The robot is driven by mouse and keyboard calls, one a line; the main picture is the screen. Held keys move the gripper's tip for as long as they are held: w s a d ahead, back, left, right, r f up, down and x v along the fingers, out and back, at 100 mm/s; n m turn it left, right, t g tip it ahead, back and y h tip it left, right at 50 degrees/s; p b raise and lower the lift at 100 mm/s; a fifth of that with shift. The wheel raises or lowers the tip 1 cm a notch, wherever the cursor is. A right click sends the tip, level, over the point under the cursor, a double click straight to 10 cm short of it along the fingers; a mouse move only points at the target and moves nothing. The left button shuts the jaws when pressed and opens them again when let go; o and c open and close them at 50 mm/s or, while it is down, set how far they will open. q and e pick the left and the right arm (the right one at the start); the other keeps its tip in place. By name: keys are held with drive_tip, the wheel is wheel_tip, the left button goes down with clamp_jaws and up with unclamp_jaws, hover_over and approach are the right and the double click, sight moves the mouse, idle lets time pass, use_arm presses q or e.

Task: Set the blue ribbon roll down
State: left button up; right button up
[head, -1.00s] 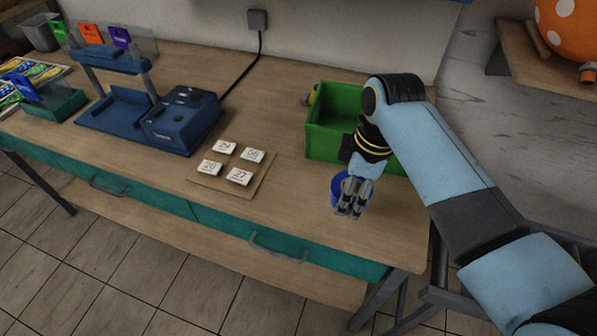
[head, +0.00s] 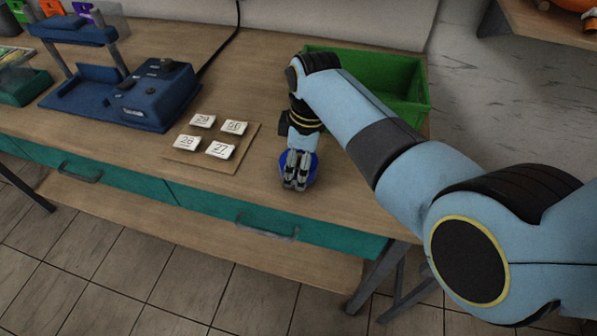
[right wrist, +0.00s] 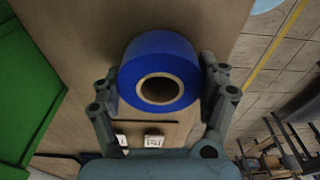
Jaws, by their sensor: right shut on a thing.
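The blue ribbon roll (head: 313,168) is low over the wooden table (head: 230,188) near its front edge, to the right of the number cards. My right gripper (head: 291,186) points down at it and partly covers it in the head view. In the right wrist view the roll (right wrist: 158,46) sits between the two fingers, one on each side, with its brown core hole facing the camera. The gripper is shut on it. I cannot tell whether the roll touches the table. My left gripper is out of view.
Several white number cards (head: 220,150) lie on a thin brown board (head: 193,161) left of the roll. A green bin (head: 420,104) stands behind my right arm. A blue machine (head: 140,98) is at the back left. Bare table lies in front of the cards.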

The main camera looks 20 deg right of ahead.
drive_tip(key=o, duration=1.2)
drive_tip(key=shift+f, duration=0.2)
use_arm(q)
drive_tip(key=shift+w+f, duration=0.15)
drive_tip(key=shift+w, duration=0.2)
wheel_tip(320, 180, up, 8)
drive_tip(key=p, duration=0.7)
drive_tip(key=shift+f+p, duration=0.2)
drive_tip(key=shift+p, duration=0.2)
use_arm(e)
wheel_tip(320, 180, up, 12)
drive_tip(key=d, duration=0.1)
drive_tip(key=shift+s, duration=0.3)
drive_tip(key=shift+d+r, duration=0.1)
